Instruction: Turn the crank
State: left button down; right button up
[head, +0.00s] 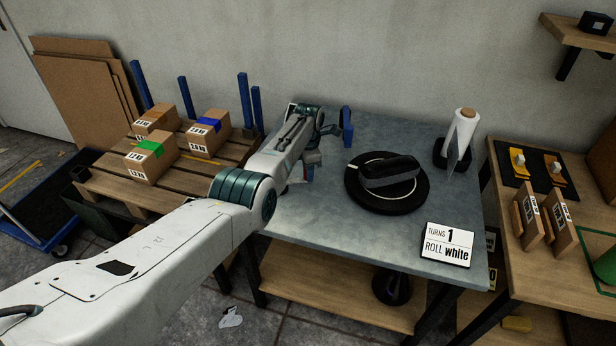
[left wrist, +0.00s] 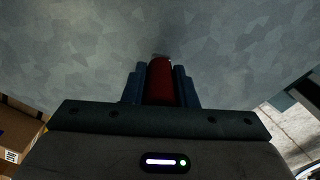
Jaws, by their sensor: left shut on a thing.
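My left gripper (head: 311,158) is low over the left part of the grey table (head: 330,225). In the left wrist view, its blue fingers (left wrist: 159,85) are shut on a red handle (left wrist: 160,80), one on each side. In the head view the handle is mostly hidden by my arm, so how it joins the crank cannot be told. A round black turntable (head: 416,200) with a dark block (head: 390,172) on it stands to the right of the gripper. My right gripper is not in view.
A sign (head: 447,244) reading "TURNS 1, ROLL white" is at the table's front right. A white roll (head: 464,135) stands behind it. A pallet (head: 100,183) with taped boxes is at left. A wooden bench (head: 510,220) holding several items is at right. The table's front middle is clear.

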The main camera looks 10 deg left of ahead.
pick_arm(q)
jog(key=shift+w+a+r, duration=0.1)
jog(key=shift+w+a, duration=0.15)
jog(key=shift+w, duration=0.2)
jog(key=c, duration=1.3)
grip_release()
jog(key=shift+o, duration=0.7)
jog(key=shift+a, duration=0.1)
jog(key=shift+s, duration=0.1)
jog(key=shift+r, duration=0.2)
notch_tip(320, 180, up, 10)
jog(key=shift+f, duration=0.25)
jog(key=shift+r, duration=0.4)
